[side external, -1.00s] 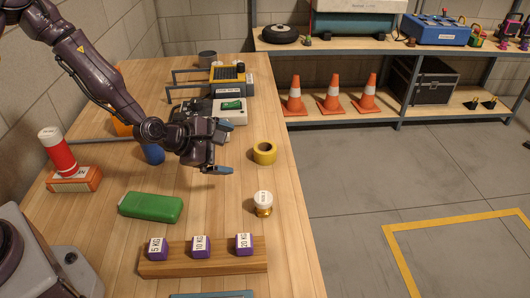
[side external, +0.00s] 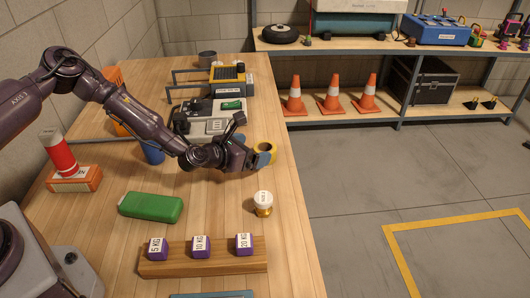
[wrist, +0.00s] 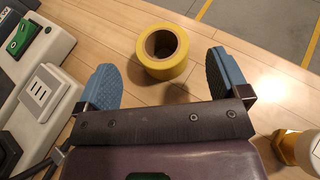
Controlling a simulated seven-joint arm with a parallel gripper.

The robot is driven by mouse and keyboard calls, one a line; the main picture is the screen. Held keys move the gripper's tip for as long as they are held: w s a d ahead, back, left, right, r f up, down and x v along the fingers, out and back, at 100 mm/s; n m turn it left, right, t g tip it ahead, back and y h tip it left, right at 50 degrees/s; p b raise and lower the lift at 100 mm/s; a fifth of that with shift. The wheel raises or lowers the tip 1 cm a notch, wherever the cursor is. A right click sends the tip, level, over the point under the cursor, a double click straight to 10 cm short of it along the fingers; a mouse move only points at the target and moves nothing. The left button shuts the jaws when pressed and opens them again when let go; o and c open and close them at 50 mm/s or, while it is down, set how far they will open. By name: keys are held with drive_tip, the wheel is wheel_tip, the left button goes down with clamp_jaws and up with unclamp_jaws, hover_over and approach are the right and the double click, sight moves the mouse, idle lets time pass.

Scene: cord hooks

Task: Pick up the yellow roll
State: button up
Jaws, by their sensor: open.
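The yellow roll (side external: 268,147) lies flat on the wooden table near its right edge, its round hole facing up. In the wrist view the yellow roll (wrist: 164,51) sits ahead of my gripper, roughly between the lines of the two blue fingertips. My gripper (wrist: 163,82) is open and empty, with one blue pad on each side. In the side view my gripper (side external: 258,153) is low over the table, right beside the roll and covering part of it. I cannot tell whether a finger touches the roll.
A white and gold knob-like object (side external: 263,203) stands nearer the camera. A green case (side external: 150,207) lies to the left. A wooden rack (side external: 204,264) holds purple weights. Grey devices with switches (wrist: 35,95) are close on the wrist view's left. The table's right edge is near the roll.

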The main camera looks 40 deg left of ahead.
sight(270, 147)
drive_tip(key=shift+x, duration=2.7)
drive_tip(key=shift+f, duration=0.1)
drive_tip(key=shift+c, duration=0.3)
drive_tip(key=c, duration=0.9)
